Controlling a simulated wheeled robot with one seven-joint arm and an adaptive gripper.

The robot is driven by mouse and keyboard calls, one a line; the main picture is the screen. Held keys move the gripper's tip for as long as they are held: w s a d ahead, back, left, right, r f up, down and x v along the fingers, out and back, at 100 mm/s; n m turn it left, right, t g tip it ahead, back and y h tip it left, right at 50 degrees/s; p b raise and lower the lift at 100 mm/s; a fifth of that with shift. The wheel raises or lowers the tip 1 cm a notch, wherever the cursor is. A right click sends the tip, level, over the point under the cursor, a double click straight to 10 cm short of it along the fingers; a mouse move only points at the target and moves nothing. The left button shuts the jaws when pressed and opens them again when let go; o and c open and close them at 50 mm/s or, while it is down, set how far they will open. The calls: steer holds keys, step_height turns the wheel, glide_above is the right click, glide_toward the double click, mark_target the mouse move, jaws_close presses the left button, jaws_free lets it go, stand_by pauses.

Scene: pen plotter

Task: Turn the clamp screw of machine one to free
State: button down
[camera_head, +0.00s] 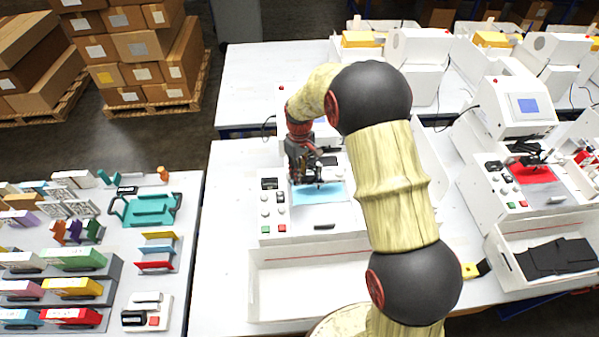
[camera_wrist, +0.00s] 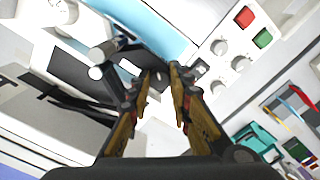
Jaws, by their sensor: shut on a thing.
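Machine one (camera_head: 262,238) is the white pen plotter on the near table, with a light blue sheet (camera_head: 330,191) on its bed. The sheet also shows in the wrist view (camera_wrist: 152,22). My gripper (camera_head: 308,172) is at the black pen carriage (camera_head: 321,184), above the sheet. In the wrist view my gripper (camera_wrist: 155,78) has its two fingers a small gap apart at the dark carriage parts, shut on what seems to be the clamp screw. The screw is mostly hidden between the fingertips, so its turn cannot be read.
The machine's panel has white knobs (camera_wrist: 219,47), a red button (camera_wrist: 244,16) and a green button (camera_wrist: 262,38). An open white tray (camera_head: 283,296) is in front. Another plotter with a red sheet (camera_head: 533,172) stands right. A crowded parts table (camera_head: 190,215) stands left.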

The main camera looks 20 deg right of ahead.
stand_by(0.3)
steer(key=c, duration=1.7)
jaws_free()
steer(key=shift+o, duration=0.4)
step_height(320, 180, up, 12)
